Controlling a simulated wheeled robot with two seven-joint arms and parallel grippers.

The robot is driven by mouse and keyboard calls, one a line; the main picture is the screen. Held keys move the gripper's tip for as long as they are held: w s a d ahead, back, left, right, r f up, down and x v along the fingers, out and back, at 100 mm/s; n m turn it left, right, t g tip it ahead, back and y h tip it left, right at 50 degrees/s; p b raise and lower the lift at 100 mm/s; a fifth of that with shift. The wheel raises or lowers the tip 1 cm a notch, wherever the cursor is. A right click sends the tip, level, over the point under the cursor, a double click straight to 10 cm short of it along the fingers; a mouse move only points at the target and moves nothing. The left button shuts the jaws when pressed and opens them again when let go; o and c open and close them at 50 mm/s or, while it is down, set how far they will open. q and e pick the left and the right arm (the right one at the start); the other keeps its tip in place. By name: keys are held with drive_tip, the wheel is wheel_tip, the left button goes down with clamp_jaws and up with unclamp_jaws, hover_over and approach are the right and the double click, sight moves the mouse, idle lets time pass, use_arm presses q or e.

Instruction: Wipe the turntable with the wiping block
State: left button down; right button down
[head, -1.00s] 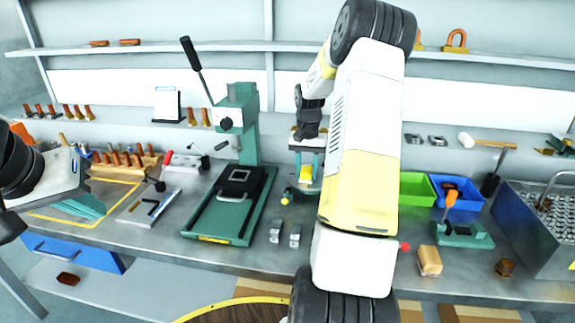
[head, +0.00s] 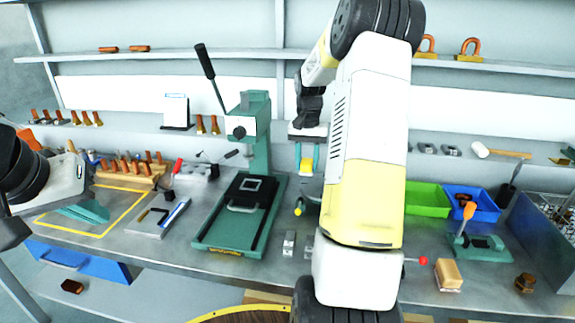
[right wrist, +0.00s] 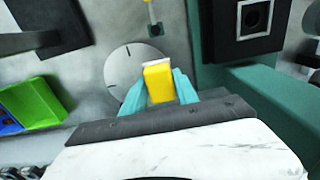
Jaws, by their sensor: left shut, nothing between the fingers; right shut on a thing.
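The turntable is a round grey disc (right wrist: 120,68) with a dark mark, lying flat on the bench in the right wrist view. My right gripper (head: 306,160) is shut on the wiping block, a yellow block with a pale edge (right wrist: 158,83). In the right wrist view the block covers the disc's right side; it looks held above the disc, but I cannot tell the gap. In the head view my right arm hides much of the turntable area. My left gripper (head: 84,211) is shut and empty over the left part of the bench.
A green press (head: 245,215) with a raised lever stands left of the turntable. A green bin (head: 428,198) and a blue bin (head: 483,203) stand to the right. A tan block (head: 448,273) lies near the front edge. A yellow-tipped part (head: 299,208) is close to the disc.

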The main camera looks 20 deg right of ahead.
drive_tip(key=shift+r, duration=1.1)
drive_tip(key=shift+d, duration=0.1)
